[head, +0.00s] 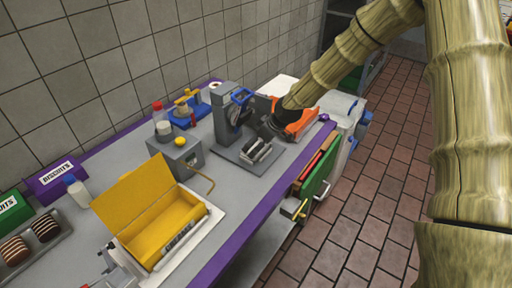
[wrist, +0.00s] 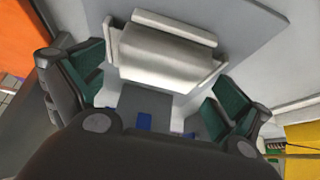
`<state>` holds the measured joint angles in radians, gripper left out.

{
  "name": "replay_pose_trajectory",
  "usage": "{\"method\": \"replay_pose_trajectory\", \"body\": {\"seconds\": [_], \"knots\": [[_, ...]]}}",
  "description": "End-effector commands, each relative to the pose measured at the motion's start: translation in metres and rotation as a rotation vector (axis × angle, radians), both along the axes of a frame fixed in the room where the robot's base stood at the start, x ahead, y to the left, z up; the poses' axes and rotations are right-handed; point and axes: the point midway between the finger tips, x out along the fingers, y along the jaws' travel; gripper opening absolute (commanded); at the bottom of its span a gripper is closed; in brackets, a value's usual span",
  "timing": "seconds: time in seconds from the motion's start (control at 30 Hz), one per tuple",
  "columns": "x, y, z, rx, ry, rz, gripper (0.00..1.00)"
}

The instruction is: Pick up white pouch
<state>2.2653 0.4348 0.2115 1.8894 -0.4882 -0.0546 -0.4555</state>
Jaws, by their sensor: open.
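A pale, silvery-white rounded object (wrist: 155,58), which may be the white pouch, lies in a light holder on a grey plate in the wrist view. In the head view it shows as a pale shape (head: 258,152) on the plate of a grey press-like machine. My gripper (wrist: 152,98) is open, its green-padded fingers spread to either side of the object's near end. Nothing is held between them. In the head view the dark gripper (head: 266,130) is beside the machine, partly hidden by its column and my arm. I cannot tell whether the fingers touch anything.
The machine's upright column (head: 230,112) with a blue handle stands close to my gripper. An orange box (head: 300,125) is just beyond. An open yellow box (head: 155,222), a grey box with a yellow knob (head: 176,155) and bottles stand on the grey bench. Green and red boards (head: 318,178) hang at its edge.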

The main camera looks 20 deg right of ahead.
Motion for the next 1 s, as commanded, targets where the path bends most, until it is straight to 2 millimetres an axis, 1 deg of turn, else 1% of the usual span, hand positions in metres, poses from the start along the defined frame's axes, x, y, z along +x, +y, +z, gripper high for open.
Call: {"method": "replay_pose_trajectory", "body": {"seconds": [0.13,0.4,0.47,0.6,0.67,0.7,1.0], "knots": [[0.0023,0.0026,-0.0063,0.0,0.001,0.0,1.0],[0.0028,0.003,-0.0075,0.001,0.001,0.0,1.0],[0.0029,0.0029,-0.0075,0.001,0.001,0.0,0.91],[0.0028,0.0027,-0.0075,-0.001,0.001,0.0,0.66],[0.0027,0.0026,-0.0075,-0.001,0.001,0.0,0.65],[0.0028,0.0026,-0.0074,0.0,0.0,0.0,0.61],[0.003,0.0024,-0.0055,0.0,0.0,0.0,0.61]]}}
